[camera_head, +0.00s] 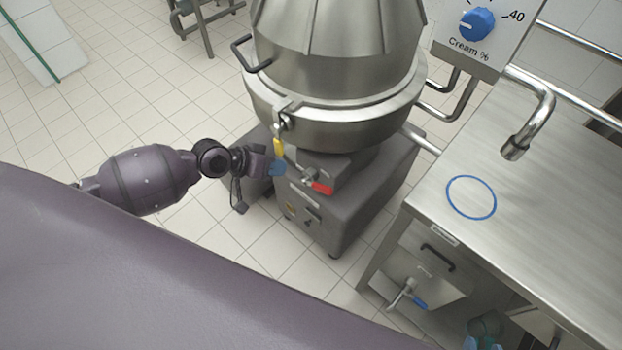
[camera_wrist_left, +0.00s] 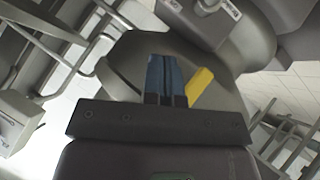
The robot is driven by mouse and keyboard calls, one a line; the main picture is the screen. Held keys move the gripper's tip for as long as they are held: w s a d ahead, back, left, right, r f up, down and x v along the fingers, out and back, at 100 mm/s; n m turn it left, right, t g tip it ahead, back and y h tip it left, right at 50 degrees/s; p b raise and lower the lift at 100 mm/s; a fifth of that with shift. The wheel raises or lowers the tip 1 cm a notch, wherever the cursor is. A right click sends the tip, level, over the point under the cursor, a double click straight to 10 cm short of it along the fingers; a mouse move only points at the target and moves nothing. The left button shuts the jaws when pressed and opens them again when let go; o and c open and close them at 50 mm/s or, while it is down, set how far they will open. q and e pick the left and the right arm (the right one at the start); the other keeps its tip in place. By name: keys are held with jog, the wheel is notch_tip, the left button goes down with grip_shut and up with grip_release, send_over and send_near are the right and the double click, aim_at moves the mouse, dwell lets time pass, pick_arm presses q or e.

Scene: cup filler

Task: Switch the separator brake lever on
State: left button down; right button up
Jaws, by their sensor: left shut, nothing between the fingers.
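The steel separator (camera_head: 330,85) stands on a grey base (camera_head: 350,205). A yellow lever (camera_head: 279,147) sticks up at its left front, under the bowl rim. It also shows in the left wrist view (camera_wrist_left: 202,85), tilted to the right. My left gripper (camera_head: 277,168) is at the lever's lower end, its blue fingers (camera_wrist_left: 165,78) shut and empty. The fingers lie close beside the yellow lever's left side in the wrist view; I cannot tell whether they touch it. Small teal parts (camera_head: 485,328) at the bottom right may be my right gripper; its jaws are unclear.
A red-handled valve (camera_head: 322,188) sits just right of my left gripper. A steel counter (camera_head: 540,220) with a blue ring (camera_head: 471,197) and a spout (camera_head: 515,148) fills the right. A blue-handled tap (camera_head: 418,302) is below it.

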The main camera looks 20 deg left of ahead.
pick_arm(q)
jog(key=b, duration=0.2)
send_over(313, 183)
jog(key=s+a, duration=0.2)
notch_tip(313, 183, down, 5)
jog(key=shift+d+f, duration=0.5)
jog(key=shift+f, duration=0.25)
jog(key=shift+d+f, duration=0.45)
jog(key=shift+f, duration=0.35)
jog(key=shift+d+f, duration=0.5)
jog(key=shift+f, duration=0.25)
